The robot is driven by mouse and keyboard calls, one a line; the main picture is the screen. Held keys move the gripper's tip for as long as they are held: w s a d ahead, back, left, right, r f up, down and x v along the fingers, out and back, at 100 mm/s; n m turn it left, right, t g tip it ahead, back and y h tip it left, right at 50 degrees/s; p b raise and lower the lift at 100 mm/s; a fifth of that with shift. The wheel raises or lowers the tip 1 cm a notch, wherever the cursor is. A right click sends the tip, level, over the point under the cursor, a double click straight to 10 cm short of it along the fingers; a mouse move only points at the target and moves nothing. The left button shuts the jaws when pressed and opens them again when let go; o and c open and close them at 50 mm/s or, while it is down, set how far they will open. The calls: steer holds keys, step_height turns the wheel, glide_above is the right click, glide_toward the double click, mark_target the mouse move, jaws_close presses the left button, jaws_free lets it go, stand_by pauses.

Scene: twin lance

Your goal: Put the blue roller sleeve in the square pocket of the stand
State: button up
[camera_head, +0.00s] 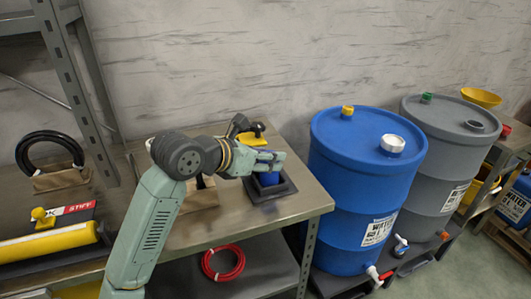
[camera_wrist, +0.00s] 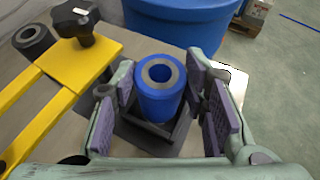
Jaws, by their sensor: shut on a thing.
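The blue roller sleeve (camera_wrist: 152,105), a blue cylinder with a grey ringed bore, stands upright between the purple pads of my gripper (camera_wrist: 168,98). My gripper is shut on it. The dark stand (camera_wrist: 128,134) with its square frame is directly below. The sleeve's lower end meets the pocket's walls; I cannot tell how deep it sits. In the head view my gripper (camera_head: 268,162) is over the stand (camera_head: 285,190) near the right end of the steel table, and the sleeve (camera_head: 269,179) shows below the fingers.
A yellow fork-shaped piece with a black knob (camera_wrist: 75,50) lies left of the stand. A large blue drum (camera_head: 360,170) stands close to the table's right end, with a grey drum (camera_head: 440,140) beyond. A black hose coil (camera_head: 48,150) and a yellow cylinder (camera_head: 45,243) are at the left.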

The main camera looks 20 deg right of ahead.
steer(key=shift+f, duration=0.3)
steer(key=shift+f, duration=0.1)
steer(key=o, duration=1.2)
steer(key=shift+o, duration=0.2)
steer(key=shift+r, duration=0.2)
steer(key=shift+s+a, duration=0.15)
steer(key=shift+a, duration=0.2)
steer(key=b+v, duration=0.3)
steer(key=v, duration=0.8)
steer(key=shift+s+a+r, duration=0.1)
